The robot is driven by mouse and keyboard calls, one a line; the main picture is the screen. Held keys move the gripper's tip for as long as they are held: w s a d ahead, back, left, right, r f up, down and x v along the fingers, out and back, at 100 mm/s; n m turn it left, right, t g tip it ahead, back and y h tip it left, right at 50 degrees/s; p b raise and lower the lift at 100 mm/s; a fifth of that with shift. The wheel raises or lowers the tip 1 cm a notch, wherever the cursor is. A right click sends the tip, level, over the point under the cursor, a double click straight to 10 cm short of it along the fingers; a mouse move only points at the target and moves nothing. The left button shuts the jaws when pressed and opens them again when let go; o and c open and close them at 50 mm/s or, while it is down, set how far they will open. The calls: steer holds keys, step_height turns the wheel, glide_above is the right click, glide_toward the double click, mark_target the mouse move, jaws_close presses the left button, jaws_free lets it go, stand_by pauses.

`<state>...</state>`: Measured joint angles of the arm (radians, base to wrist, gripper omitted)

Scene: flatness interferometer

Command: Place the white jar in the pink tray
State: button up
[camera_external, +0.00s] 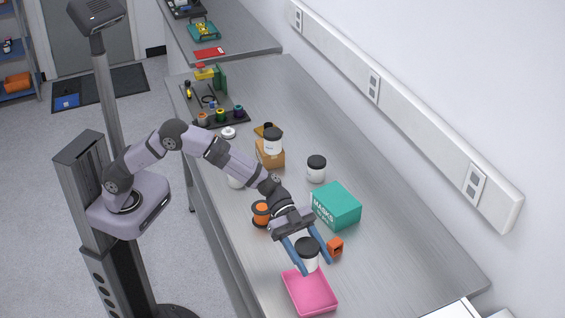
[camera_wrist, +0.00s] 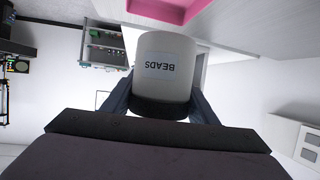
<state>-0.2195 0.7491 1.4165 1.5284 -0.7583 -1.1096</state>
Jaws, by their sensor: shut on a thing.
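My gripper (camera_external: 314,266) is shut on a white jar (camera_external: 311,263) with a black lid, one blue finger on each side of it. In the wrist view the jar (camera_wrist: 166,58) sits between the fingers, with a label reading BEADS upside down. The pink tray (camera_external: 312,293) lies on the bench just below and in front of the jar in the external view. The tray looks empty where it shows, and part of it (camera_wrist: 170,12) shows at the top of the wrist view. The jar appears to be above the tray's back edge; its exact height is unclear.
A teal MASKS box (camera_external: 338,206) and a small orange block (camera_external: 335,246) are close to my gripper. An orange spool (camera_external: 261,213) is to its left. Other black-lidded white jars stand on a cardboard box (camera_external: 270,155) and on the bench (camera_external: 316,172). The right bench side is clear.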

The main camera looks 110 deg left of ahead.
steer(key=shift+f+p, duration=0.35)
steer(key=shift+f, duration=4.6)
steer(key=shift+f, duration=0.2)
steer(key=o, duration=1.2)
steer(key=shift+r, duration=0.2)
steer(key=b+v, duration=0.2)
steer(key=v, duration=1)
steer(key=shift+a+f, duration=0.1)
